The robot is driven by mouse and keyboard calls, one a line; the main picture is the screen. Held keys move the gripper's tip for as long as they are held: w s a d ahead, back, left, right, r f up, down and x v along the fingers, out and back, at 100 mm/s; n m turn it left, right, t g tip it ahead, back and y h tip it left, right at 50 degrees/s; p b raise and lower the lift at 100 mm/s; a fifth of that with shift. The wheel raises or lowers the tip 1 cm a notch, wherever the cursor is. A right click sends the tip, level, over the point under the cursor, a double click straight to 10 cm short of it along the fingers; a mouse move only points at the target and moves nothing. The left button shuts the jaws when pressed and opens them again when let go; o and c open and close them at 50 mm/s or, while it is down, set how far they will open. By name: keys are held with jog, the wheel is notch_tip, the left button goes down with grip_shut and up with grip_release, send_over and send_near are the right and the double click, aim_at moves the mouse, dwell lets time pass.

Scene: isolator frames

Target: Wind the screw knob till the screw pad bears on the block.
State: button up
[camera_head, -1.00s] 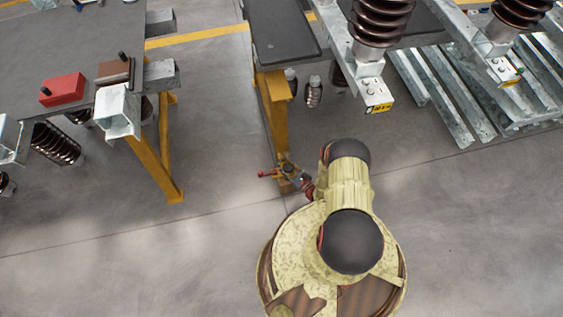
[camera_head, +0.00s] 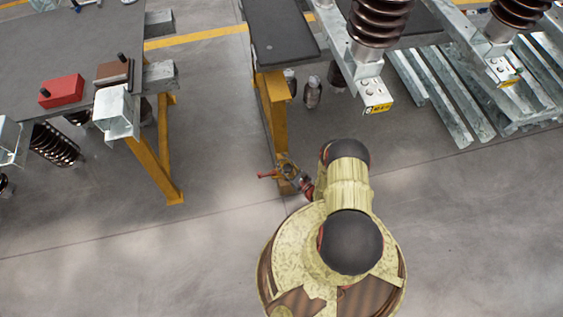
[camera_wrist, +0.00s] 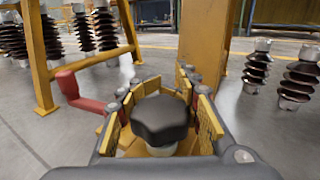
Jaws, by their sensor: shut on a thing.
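A black lobed screw knob (camera_wrist: 160,119) stands between the yellow-padded fingers of my gripper (camera_wrist: 162,108) in the wrist view. The fingers are closed on the knob from both sides. A pale collar shows just below the knob. A red handle (camera_wrist: 80,92) sticks out to the left behind the fingers, and it also shows in the head view (camera_head: 266,176). In the head view my gripper (camera_head: 288,172) is at the foot of a yellow post, low down. The screw pad and the block cannot be made out; the knob and fingers cover that area.
A yellow post (camera_wrist: 203,45) stands close behind the gripper. Brown ribbed insulators (camera_wrist: 257,68) stand on the right. Yellow trestle legs (camera_head: 155,150) and a grey table with a red box (camera_head: 62,90) are on the left. The floor between is clear.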

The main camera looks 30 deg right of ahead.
aim_at(291, 171)
jog(key=o, duration=1.4)
jog(key=shift+s, duration=0.1)
jog(key=v, duration=1.2)
